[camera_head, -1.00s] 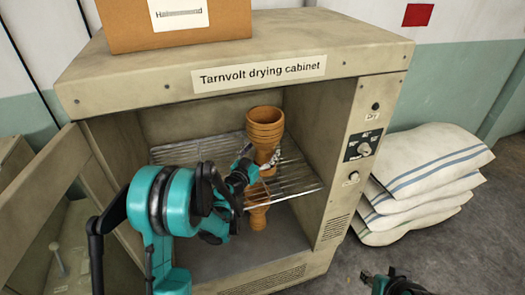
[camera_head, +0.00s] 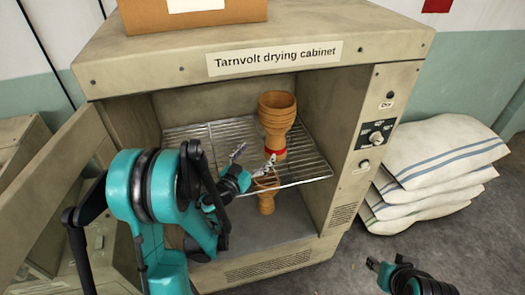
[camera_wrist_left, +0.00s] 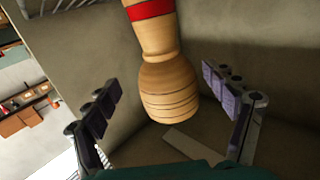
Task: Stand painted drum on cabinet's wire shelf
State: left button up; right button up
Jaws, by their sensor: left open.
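The painted drum (camera_head: 277,112), a tan ribbed goblet with a red band near its foot, stands upright on the right part of the wire shelf (camera_head: 205,132). The shelf is inside the drying cabinet (camera_head: 105,68). My left gripper (camera_head: 254,160) is open and empty, just left of and in front of the drum's foot. In the left wrist view the drum (camera_wrist_left: 166,92) appears between and beyond the spread fingers, with a gap on both sides. My right gripper (camera_head: 374,266) is low at the right, away from the cabinet; its jaws are too small to read.
Another tan goblet drum (camera_head: 266,203) is below the shelf, partly seen through the wires. The cabinet door (camera_head: 50,190) stands open at left. A cardboard box (camera_head: 150,16) sits on top. Stacked white sacks (camera_head: 440,165) lie to the right.

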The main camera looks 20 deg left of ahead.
pick_arm(q)
jog(key=s+d+r+m+g+h, duration=0.1)
jog(key=s+d+g+h, duration=0.1)
jog(key=s+d+g, duration=0.6)
jog(key=s+a+f+n+g+y, duration=0.1)
jog(key=s+y, duration=0.1)
jog(key=s, duration=0.6)
jog(key=s+a+f+n+g+y, duration=0.1)
jog(key=s+n+y, duration=0.1)
jog(key=s, duration=0.7)
jog(key=shift+s+a+f+g+y, duration=0.2)
jog(key=shift+g+y, duration=0.1)
jog(key=shift+y, duration=0.4)
